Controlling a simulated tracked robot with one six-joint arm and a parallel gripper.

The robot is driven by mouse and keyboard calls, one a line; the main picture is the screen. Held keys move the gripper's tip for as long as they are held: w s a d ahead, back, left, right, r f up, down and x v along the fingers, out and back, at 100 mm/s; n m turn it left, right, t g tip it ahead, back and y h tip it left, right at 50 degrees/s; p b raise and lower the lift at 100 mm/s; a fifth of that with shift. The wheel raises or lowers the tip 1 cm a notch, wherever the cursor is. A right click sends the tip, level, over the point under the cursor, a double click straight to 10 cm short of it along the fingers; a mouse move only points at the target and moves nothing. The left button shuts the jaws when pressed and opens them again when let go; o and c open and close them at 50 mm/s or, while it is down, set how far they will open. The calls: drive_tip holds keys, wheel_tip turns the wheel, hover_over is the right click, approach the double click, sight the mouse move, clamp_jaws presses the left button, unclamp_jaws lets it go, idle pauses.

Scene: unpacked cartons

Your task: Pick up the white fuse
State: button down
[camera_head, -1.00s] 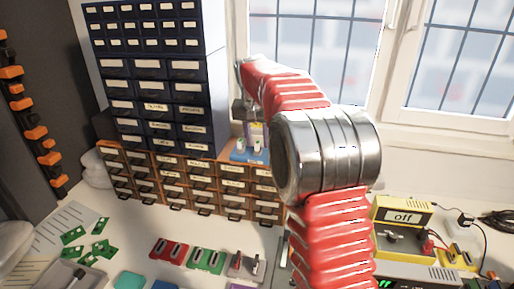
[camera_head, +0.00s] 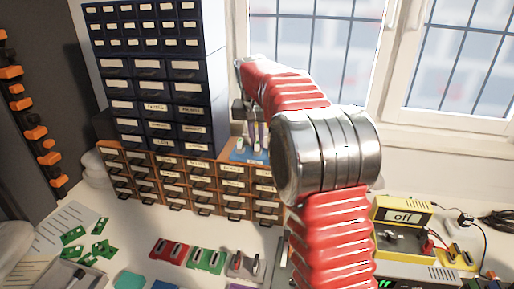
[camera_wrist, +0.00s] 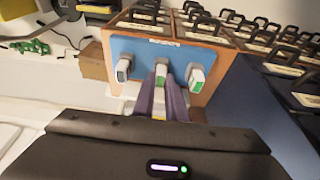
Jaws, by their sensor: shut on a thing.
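A blue panel (camera_wrist: 125,48) on top of the wooden drawer unit carries white fuses in a row; it also shows in the head view (camera_head: 240,156). The middle white fuse (camera_wrist: 161,70), with a green mark, is between the purple fingers of my gripper (camera_wrist: 161,86). The fingers are shut on it, and it still appears to be at the panel. A white fuse with a dark face (camera_wrist: 123,68) is to the left, and one with a green face (camera_wrist: 196,76) to the right. In the head view my gripper (camera_head: 257,142) is small and partly hidden by my arm.
The wooden drawer unit (camera_head: 185,178) stands below the panel, with a dark drawer cabinet (camera_head: 152,85) close on the left. A yellow device marked off (camera_head: 403,212) is at the right. Green boards (camera_head: 88,236) and coloured holders (camera_head: 206,259) lie on the white bench.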

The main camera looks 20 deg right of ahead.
sight(257, 143)
drive_tip(key=shift+r, duration=0.15)
idle(0.4)
wheel_tip(257, 143, up, 10)
idle(0.6)
drive_tip(key=shift+f, duration=0.2)
